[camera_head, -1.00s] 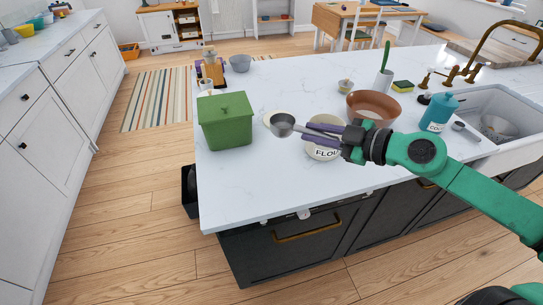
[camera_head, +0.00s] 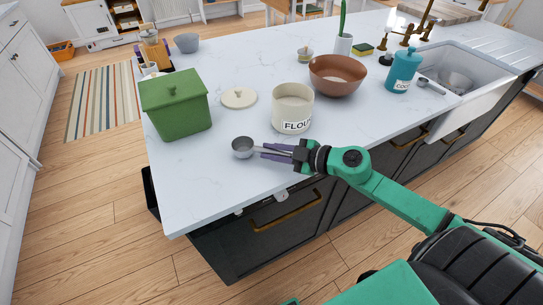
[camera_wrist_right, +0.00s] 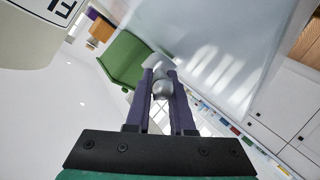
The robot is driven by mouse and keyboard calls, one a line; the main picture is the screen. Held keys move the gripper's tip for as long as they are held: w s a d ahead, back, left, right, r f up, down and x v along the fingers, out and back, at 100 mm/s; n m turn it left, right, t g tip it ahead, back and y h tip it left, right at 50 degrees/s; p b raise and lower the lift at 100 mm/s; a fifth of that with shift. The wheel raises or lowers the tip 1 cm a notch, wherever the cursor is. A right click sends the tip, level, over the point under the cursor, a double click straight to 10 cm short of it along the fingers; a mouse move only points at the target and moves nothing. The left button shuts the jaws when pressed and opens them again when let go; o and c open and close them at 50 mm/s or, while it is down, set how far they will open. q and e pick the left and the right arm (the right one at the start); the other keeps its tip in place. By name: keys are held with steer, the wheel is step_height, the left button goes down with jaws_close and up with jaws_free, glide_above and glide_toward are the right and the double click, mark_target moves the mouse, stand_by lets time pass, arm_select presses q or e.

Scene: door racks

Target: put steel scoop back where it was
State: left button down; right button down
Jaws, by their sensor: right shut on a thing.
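My right gripper (camera_head: 270,151) is shut on the steel scoop (camera_head: 243,147). The scoop's round bowl sticks out to the left, past the purple fingertips. In the head view it is over the front part of the white counter, left of and nearer than the flour canister; I cannot tell its exact height. In the right wrist view the scoop (camera_wrist_right: 162,87) sits between the fingers (camera_wrist_right: 160,95). The flour canister (camera_head: 291,107) stands open, and its round lid (camera_head: 238,98) lies on the counter beside it. My left gripper is out of view.
A green lidded box (camera_head: 180,112) stands at the left. Small white fittings show at the counter's front edge (camera_head: 282,193). The counter's front left is clear.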

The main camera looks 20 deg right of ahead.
steer(key=shift+w+f, duration=0.1)
steer(key=shift+f, duration=0.2)
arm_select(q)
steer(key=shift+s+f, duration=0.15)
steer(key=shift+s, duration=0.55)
arm_select(e)
steer(key=c, duration=0.8)
jaws_free()
steer(key=v, duration=1.2)
steer(key=shift+d, duration=0.1)
